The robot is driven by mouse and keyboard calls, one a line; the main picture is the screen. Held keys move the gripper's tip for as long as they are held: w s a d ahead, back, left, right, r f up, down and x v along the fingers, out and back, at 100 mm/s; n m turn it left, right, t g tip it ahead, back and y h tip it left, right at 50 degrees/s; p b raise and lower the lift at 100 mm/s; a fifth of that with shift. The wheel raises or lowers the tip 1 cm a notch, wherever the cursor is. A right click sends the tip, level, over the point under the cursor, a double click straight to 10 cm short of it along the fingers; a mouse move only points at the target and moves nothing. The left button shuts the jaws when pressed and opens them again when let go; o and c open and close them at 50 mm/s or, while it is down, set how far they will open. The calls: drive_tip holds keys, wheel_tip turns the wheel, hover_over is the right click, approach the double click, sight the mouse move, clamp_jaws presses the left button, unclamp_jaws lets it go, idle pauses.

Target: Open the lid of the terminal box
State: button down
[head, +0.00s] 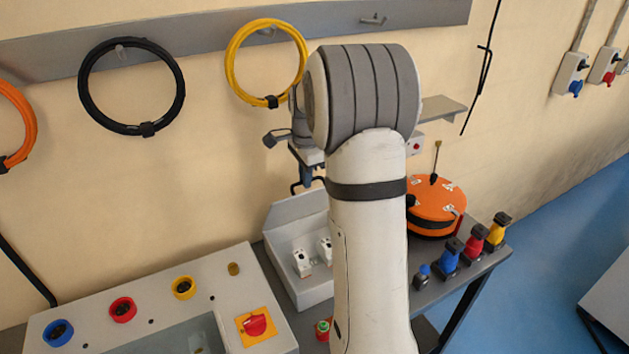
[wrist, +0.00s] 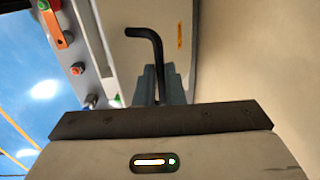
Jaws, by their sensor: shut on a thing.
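The terminal box (head: 315,292) is a light grey box on the bench, partly hidden behind my arm in the head view. Its lid (head: 297,220) stands raised at the back, and white parts show inside. In the wrist view the pale lid (wrist: 150,55) carries a small yellow label. A bent black handle (wrist: 158,45) rises from it; part of it also shows in the head view (head: 294,187). My gripper (wrist: 158,85) is shut on this handle. In the head view my gripper (head: 306,174) is above the lid's top edge, partly hidden by my arm.
A sloped grey panel (head: 140,305) with coloured sockets and a red switch (head: 255,324) stands left of the box. An orange round device (head: 437,203) and several coloured plugs (head: 472,240) stand to the right. Cable coils (head: 130,130) hang on the wall behind.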

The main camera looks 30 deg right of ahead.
drive_tip(key=shift+w+f, duration=0.2)
drive_tip(key=shift+f, duration=0.1)
drive_tip(key=c, duration=1.9)
unclamp_jaws()
drive_tip(key=shift+d+f, duration=0.1)
drive_tip(key=o, duration=0.3)
drive_tip(key=shift+w+d+f, duration=0.1)
drive_tip(key=shift+w, duration=0.4)
drive_tip(key=shift+o, duration=0.4)
drive_tip(key=shift+s+r, duration=0.25)
drive_tip(key=shift+s, duration=0.05)
drive_tip(key=shift+w, duration=0.15)
drive_tip(key=r, duration=0.2)
drive_tip(key=r+b, duration=0.1)
drive_tip(key=r, duration=0.4)
drive_tip(key=shift+s+r+b, duration=0.3)
drive_tip(key=shift+s+r, duration=0.1)
